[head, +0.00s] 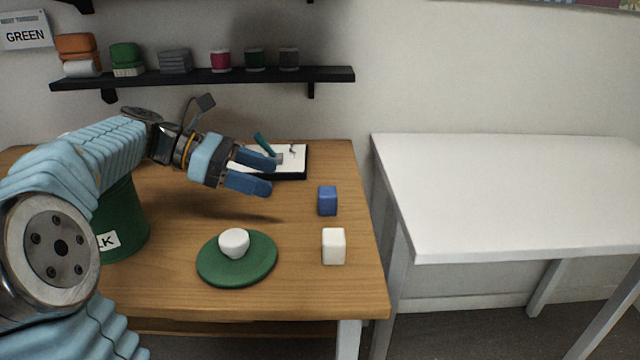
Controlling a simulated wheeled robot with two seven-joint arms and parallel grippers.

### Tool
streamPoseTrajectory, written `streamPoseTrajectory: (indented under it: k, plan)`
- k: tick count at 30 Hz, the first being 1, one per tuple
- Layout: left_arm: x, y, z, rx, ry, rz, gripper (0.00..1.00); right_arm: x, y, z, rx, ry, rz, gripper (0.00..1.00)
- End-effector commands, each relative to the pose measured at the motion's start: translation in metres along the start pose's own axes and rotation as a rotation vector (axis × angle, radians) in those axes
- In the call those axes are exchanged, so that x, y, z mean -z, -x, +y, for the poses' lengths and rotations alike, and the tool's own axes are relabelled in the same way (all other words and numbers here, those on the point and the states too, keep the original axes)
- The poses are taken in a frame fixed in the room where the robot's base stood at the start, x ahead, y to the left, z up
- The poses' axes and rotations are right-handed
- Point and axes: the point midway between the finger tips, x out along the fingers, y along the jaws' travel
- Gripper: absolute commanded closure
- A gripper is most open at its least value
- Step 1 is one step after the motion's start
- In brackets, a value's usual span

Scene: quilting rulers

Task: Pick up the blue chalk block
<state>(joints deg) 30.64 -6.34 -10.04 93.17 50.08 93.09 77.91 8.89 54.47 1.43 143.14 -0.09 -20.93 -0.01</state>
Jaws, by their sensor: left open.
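The blue chalk block (327,201) stands upright on the wooden table (300,295), near its right edge. My left gripper (273,176) is open and empty, above the table to the left of the blue block and apart from it. Its two blue fingers point right toward the block's side. A white block (333,246) stands in front of the blue block, with a gap between them. My right gripper does not show.
A green round mat (210,267) holds a white cup-like piece (234,242). A green container (125,222) stands left, partly behind my arm. A black-edged white tray (296,161) lies behind the gripper. A white table (510,195) at right is bare. A shelf (200,78) hangs above.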

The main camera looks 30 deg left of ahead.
Motion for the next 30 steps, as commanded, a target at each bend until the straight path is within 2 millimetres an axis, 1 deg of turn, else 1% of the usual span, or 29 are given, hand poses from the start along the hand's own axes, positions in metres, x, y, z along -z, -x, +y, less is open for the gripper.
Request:
streamPoseTrajectory:
  k: [2,4,9,12,19,24,27,30]
  plan:
    - [0.000,-0.006,-0.001,0.003,-0.001,-0.001,0.28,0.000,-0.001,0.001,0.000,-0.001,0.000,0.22]
    - [0.000,-0.017,-0.001,0.005,-0.001,-0.002,0.28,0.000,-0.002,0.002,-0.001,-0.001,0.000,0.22]
    - [0.001,-0.054,-0.001,0.005,0.000,-0.001,0.28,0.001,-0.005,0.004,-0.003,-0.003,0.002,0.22]
    - [0.001,-0.072,0.000,0.005,-0.001,-0.001,0.28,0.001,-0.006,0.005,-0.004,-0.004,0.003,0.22]
    - [0.001,-0.092,0.001,0.003,0.000,-0.001,0.28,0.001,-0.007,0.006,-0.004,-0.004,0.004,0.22]
    - [0.005,-0.120,0.005,0.004,0.001,0.000,0.28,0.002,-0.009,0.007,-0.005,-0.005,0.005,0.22]
    - [0.004,-0.133,0.004,0.002,-0.001,0.000,0.28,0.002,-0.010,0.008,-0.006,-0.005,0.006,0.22]
    - [0.003,-0.138,0.005,0.002,-0.001,0.000,0.28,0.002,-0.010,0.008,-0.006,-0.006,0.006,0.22]
